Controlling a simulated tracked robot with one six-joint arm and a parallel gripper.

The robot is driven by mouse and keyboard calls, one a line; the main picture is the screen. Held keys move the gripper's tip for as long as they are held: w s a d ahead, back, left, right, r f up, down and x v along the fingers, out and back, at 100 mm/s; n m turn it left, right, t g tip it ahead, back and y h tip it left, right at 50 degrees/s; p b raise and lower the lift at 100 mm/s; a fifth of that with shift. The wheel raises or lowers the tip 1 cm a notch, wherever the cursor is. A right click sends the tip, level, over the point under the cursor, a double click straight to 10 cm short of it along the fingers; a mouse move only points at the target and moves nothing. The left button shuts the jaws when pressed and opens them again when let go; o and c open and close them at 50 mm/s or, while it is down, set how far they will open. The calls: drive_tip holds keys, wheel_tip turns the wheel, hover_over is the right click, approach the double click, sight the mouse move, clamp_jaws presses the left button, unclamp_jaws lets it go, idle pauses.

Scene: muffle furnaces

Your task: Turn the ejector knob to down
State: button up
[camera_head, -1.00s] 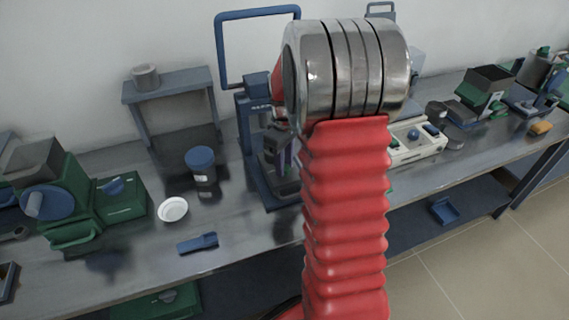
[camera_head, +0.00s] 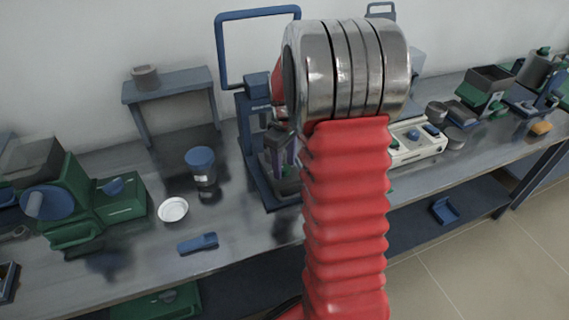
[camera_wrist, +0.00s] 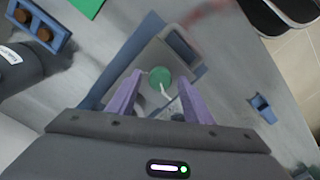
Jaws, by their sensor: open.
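A round green disc with a pale line across it (camera_wrist: 160,78) shows in the wrist view, between and beyond my fingertips; it looks like the ejector knob. It sits on a grey block at the foot of the blue-framed press (camera_head: 258,150). My gripper (camera_wrist: 160,92) has two lilac fingers, spread apart with nothing held between them. In the head view the lilac fingers (camera_head: 282,160) are low inside the press frame, partly hidden by my arm. The knob cannot be made out in the head view, and its exact setting is unclear.
A blue-lidded jar (camera_head: 201,164), a white dish (camera_head: 173,209) and a blue tool (camera_head: 198,243) lie left of the press. A green machine (camera_head: 65,200) stands farther left. A pale panel device (camera_head: 415,143) is right of my arm. The blue uprights border my gripper closely.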

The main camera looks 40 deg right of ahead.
sight(285, 168)
wheel_tip(285, 168, up, 14)
drive_tip(key=shift+f, duration=0.15)
idle(0.4)
drive_tip(key=shift+s, duration=0.1)
idle(0.5)
